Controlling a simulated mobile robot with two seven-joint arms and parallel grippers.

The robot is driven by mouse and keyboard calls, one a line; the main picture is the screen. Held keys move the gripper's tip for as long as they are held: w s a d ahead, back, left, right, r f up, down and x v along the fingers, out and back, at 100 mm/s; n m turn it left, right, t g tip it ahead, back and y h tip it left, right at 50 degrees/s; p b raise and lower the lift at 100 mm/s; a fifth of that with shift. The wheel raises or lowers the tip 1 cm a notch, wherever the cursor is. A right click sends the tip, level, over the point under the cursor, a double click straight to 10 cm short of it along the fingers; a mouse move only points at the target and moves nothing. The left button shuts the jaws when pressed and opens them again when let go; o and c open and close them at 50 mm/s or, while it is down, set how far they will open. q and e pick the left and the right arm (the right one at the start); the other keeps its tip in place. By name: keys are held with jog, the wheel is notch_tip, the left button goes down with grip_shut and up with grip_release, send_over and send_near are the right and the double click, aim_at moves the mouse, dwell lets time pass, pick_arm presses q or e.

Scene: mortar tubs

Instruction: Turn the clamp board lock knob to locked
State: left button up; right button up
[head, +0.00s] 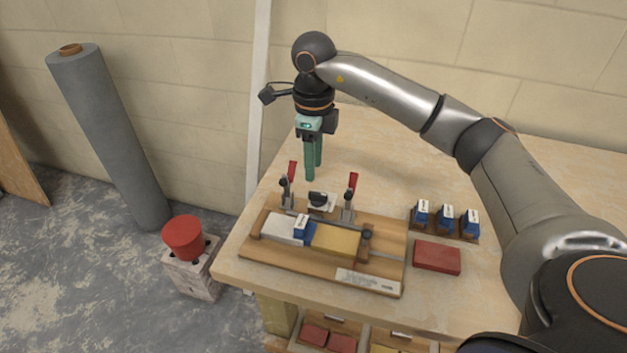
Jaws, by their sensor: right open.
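The clamp board (385,262) lies on the workbench, a wooden board with two red-handled clamps at its back edge, the left clamp (289,185) and the right clamp (350,197). Between them is a black knob (318,198) on a white plate, which looks like the lock knob. Its setting is too small to read. A dark round part (367,232) stands near the board's right side. My right gripper (314,173) has teal fingers pointing down, open and empty, above and behind the black knob, apart from it. My left gripper is not in view.
A white block (280,228) and a yellow block (337,240) lie on the board. To its right are a red block (437,257) and several blue-labelled items (445,218). The bench (380,150) is clear behind the board. A red bucket-like object (184,238) stands left of the bench.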

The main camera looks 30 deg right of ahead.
notch_tip(320, 180, up, 5)
jog(key=shift+r, duration=0.15)
dwell(0.6)
